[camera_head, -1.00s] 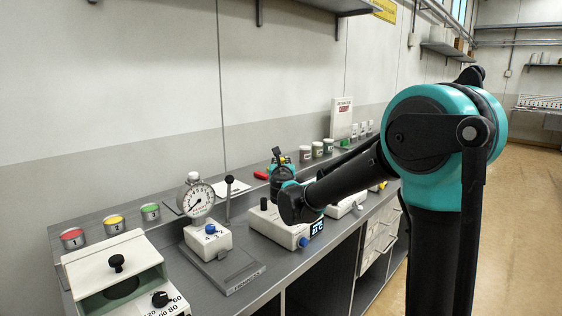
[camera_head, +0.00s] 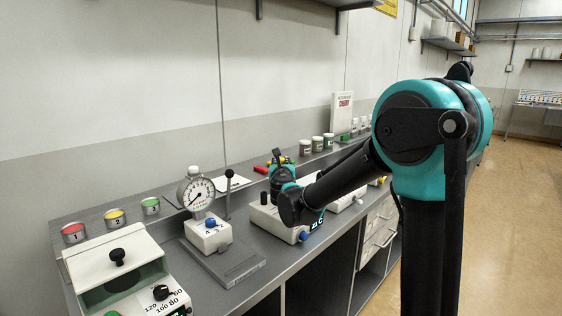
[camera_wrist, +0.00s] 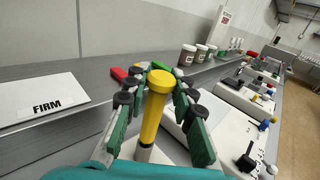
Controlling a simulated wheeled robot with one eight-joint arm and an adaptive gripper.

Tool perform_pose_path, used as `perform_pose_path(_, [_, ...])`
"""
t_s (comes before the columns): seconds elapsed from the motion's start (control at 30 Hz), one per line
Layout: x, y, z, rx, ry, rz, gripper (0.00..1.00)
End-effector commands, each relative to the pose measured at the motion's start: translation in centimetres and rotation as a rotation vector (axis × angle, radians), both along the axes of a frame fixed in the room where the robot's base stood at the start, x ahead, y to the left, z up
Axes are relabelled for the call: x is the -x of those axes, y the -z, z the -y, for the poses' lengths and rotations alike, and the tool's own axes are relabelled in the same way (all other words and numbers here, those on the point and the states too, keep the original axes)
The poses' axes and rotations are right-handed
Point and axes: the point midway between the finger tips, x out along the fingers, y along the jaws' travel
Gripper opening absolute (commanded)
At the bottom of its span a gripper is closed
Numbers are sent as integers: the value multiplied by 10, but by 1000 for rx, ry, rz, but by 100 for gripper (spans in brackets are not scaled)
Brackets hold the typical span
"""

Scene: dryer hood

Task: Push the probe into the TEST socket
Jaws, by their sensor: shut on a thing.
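My gripper (camera_head: 283,168) is above the middle of the bench, over a white box (camera_head: 265,215) with a dark knob and a small display. In the wrist view my gripper (camera_wrist: 160,112) has its green and black fingers closed around a yellow cylinder (camera_wrist: 154,118), which looks like the probe. It has a rounded yellow top and a pale and dark lower end. Its lower tip is hidden by my gripper. I cannot make out a TEST label or the socket in either view.
A dial gauge stand (camera_head: 207,222) with a lever stands left of my gripper. A FIRM card (camera_wrist: 45,99) lies on the bench. Jars (camera_head: 317,144) and a sign stand behind.

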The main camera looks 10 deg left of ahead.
Motion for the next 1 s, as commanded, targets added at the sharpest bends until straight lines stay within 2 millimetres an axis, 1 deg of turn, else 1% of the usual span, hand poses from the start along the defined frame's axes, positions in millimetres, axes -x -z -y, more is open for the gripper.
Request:
perform_pose_path(0.37, [0, 8, 0, 0, 0, 0, 0])
perform_pose_path(0.4, [0, 8, 0, 0, 0, 0, 28])
perform_pose_path(0.57, [0, 8, 0, 0, 0, 0, 48])
perform_pose_path(0.6, [0, 8, 0, 0, 0, 0, 49])
perform_pose_path(0.87, [1, 8, 0, 0, 0, 0, 49])
perform_pose_path(1.0, [11, 8, 1, 0, -1, 0, 49])
